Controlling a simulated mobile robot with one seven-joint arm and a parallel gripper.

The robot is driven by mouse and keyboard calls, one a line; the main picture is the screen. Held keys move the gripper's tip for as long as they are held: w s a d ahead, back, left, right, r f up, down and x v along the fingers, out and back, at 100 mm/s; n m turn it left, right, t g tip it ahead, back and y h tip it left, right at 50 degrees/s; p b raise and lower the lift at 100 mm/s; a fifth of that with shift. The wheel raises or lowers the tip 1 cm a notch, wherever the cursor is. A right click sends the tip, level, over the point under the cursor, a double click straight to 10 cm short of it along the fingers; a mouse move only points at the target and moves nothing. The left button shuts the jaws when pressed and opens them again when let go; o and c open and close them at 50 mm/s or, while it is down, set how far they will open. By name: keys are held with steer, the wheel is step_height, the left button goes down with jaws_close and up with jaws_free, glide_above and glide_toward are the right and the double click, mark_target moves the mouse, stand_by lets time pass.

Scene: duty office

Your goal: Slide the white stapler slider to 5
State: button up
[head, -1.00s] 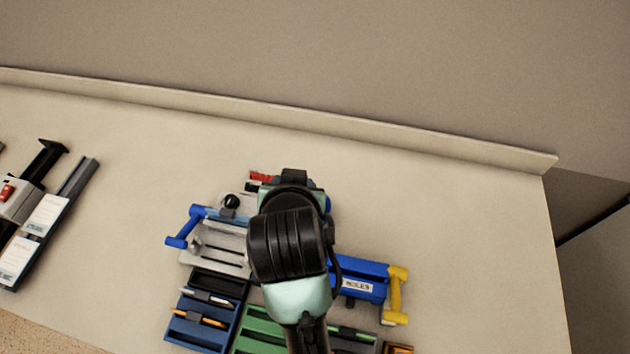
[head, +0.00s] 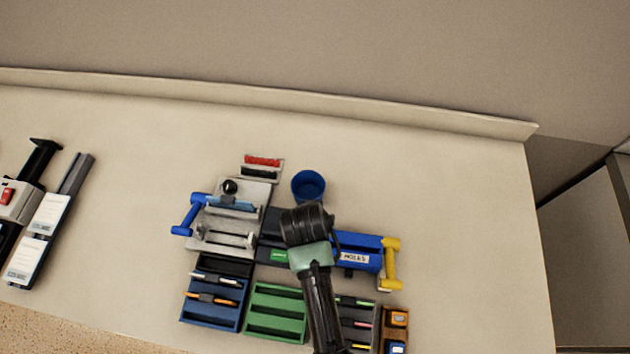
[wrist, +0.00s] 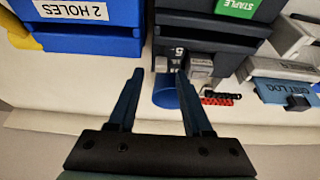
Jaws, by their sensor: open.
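The dark stapler unit (head: 271,224) stands in the middle of the desk group. In the wrist view its body (wrist: 212,28) carries a green STAPLE label (wrist: 238,8). A small whitish block (wrist: 200,66), seemingly the slider, sits at its lower edge beside a white digit 5 (wrist: 179,52). My gripper (wrist: 159,74) is open and empty. Its right fingertip appears close to the block's left side in the picture; I cannot tell whether they touch. In the head view my arm covers part of the stapler and hides the slider and fingers.
A blue hole punch (head: 359,254) with a yellow handle stands right of the stapler. A grey device (head: 223,237) with a blue handle is left. A blue cup (head: 308,185) and a red-and-black rack (head: 262,166) stand behind. Trays, including a green one (head: 275,312), lie in front.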

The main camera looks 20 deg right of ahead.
steer(key=shift+x, duration=1.05)
steer(key=shift+r, duration=0.1)
jaws_close()
stand_by(0.6)
